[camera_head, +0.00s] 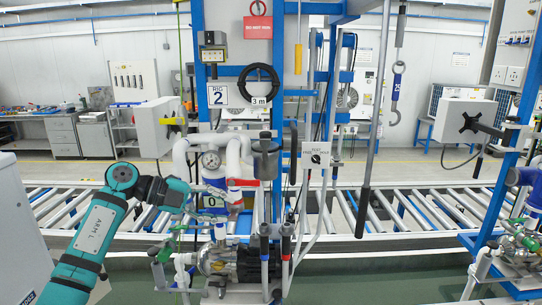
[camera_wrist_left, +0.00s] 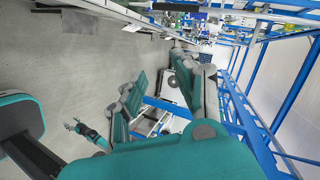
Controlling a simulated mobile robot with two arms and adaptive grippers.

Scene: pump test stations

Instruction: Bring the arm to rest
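In the left wrist view, large teal arm parts (camera_wrist_left: 170,155) fill the bottom. A small, dark claw-like end (camera_wrist_left: 76,126) shows at lower left, perhaps my right gripper; its opening is too small to judge.
The Rig 2 station has a pressure gauge (camera_head: 211,161), white pipes and a pump (camera_head: 232,262) close to the left arm. A grey rod (camera_head: 374,120) hangs right of it. A roller conveyor (camera_head: 400,212) runs behind. Another rig (camera_head: 520,240) stands at right.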

